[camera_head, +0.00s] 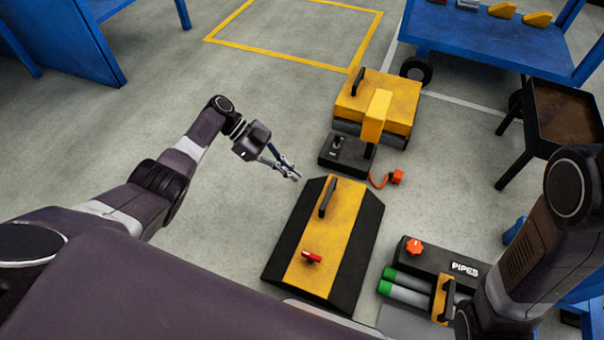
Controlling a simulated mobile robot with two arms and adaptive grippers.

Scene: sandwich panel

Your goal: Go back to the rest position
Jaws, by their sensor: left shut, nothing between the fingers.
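My left arm reaches in from the left, and my left gripper (291,172) is shut and empty above the floor. It points right, just short of the upper left edge of a yellow and black panel (345,225) in this view. The panel bears a black handle (327,197) and a small red knob (312,257). My right arm shows at the lower right edge; its gripper is out of view.
A yellow machine (400,100) on a black base stands beyond the panel, with an orange piece (397,176) beside it. A pipes box (437,262) lies right of the panel. A blue cart (480,45) and a brown-topped table (565,115) stand right.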

